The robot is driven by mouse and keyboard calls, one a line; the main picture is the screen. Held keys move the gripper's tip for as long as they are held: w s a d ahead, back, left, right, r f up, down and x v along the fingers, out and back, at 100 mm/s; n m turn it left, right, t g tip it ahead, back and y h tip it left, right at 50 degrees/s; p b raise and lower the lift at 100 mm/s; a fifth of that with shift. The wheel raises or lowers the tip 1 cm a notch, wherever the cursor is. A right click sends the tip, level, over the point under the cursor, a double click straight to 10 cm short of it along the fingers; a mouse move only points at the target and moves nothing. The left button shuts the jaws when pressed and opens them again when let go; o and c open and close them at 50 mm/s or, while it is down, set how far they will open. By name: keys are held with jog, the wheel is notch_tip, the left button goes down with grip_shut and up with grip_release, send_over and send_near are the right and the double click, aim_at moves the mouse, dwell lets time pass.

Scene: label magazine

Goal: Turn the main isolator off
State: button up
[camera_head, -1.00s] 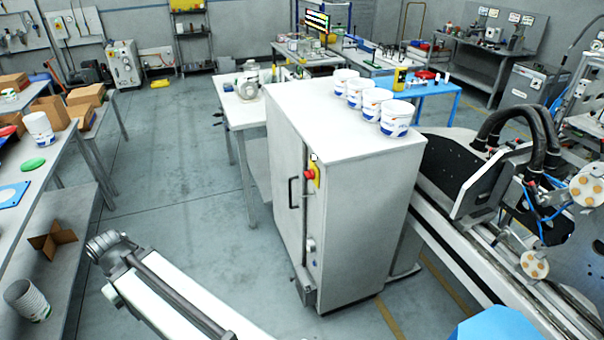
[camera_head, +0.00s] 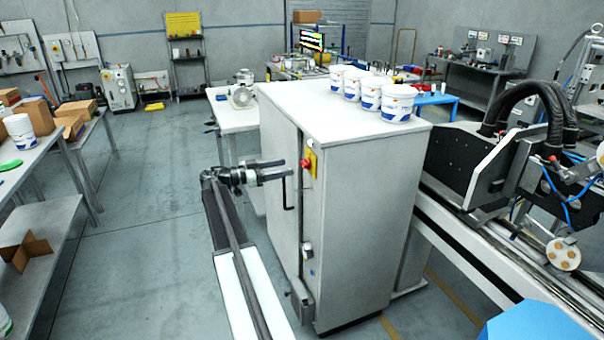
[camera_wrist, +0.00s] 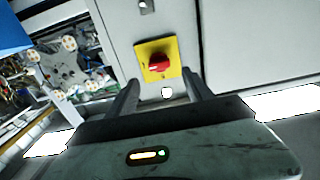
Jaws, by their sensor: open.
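The main isolator is a red rotary knob (camera_wrist: 159,63) on a yellow plate (camera_wrist: 149,47), set on the narrow side of a grey cabinet. In the head view the red knob (camera_head: 305,163) sits high on the cabinet's edge, beside the door handle. My gripper (camera_head: 288,172) is open and empty, level with the knob and in front of the cabinet. In the wrist view the fingers of my gripper (camera_wrist: 158,82) point towards the yellow plate, with the knob ahead between their lines. They look apart from the knob. The knob's exact angle is hard to read.
The grey cabinet (camera_head: 355,220) carries several white tubs (camera_head: 397,103) on top. A long vertical door handle (camera_head: 286,193) is close to my gripper. A second round fitting (camera_head: 307,250) sits lower on the cabinet. Open floor (camera_head: 150,230) lies to the left.

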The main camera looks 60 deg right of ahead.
aim_at(301, 164)
jog(key=x, duration=0.7)
jog(key=shift+s+d, duration=0.15)
jog(key=shift+s, duration=0.05)
grip_shut()
